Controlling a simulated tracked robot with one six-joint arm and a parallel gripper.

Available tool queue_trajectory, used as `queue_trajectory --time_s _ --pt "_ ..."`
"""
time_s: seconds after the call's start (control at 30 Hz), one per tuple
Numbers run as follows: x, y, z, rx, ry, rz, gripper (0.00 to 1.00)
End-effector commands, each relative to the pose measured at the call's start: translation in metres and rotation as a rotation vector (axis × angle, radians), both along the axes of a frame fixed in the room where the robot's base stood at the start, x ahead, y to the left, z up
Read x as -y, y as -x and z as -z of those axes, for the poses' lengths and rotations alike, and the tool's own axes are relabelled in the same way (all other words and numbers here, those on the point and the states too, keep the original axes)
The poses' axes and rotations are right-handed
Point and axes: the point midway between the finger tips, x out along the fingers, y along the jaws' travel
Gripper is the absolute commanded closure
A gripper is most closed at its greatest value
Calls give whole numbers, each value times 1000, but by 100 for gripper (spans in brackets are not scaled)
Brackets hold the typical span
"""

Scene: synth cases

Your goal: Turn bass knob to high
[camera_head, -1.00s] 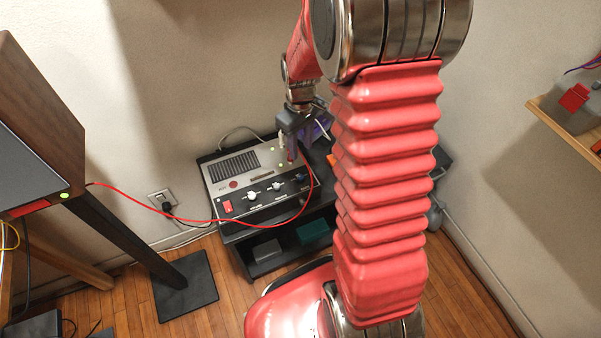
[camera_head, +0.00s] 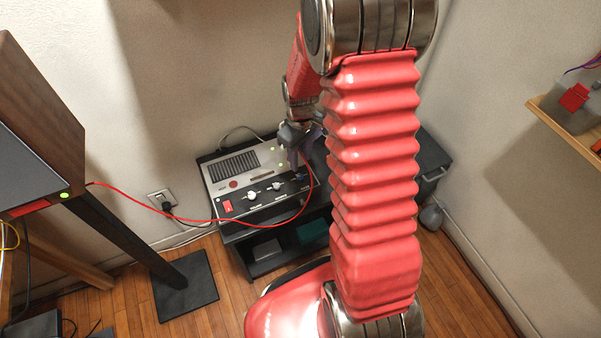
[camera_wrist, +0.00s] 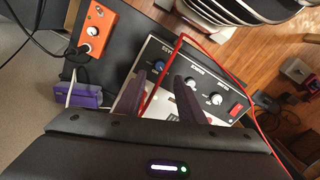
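The amplifier (camera_head: 232,192) sits on a dark stand, with a silver top and a black front panel bearing a row of knobs. Two white knobs, (camera_head: 251,196) and (camera_head: 276,186), show clearly. The end knob, with a bluish look, appears in the wrist view (camera_wrist: 160,66); its small upside-down label seems to read BASS. My gripper (camera_wrist: 160,78) is open. Its two dark fingers point at the panel on either side of that knob, and I cannot tell whether they touch it. In the head view my gripper (camera_head: 297,163) is over the amplifier's right end.
A red cable (camera_wrist: 180,45) loops across the panel close to my fingers. An orange box (camera_wrist: 92,32) and a purple box (camera_wrist: 85,95) lie beside the amplifier. A speaker (camera_head: 45,125) stands at left. A wall shelf (camera_head: 565,130) is at right.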

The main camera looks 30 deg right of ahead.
Motion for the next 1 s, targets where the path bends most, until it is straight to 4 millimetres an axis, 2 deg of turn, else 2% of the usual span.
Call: queue_trajectory --time_s 0.2,0.6,1.0 --pt "0 1 31 -3 -1 0 65" --pt "0 0 75 -2 0 0 65" --pt "0 0 83 0 0 0 65"
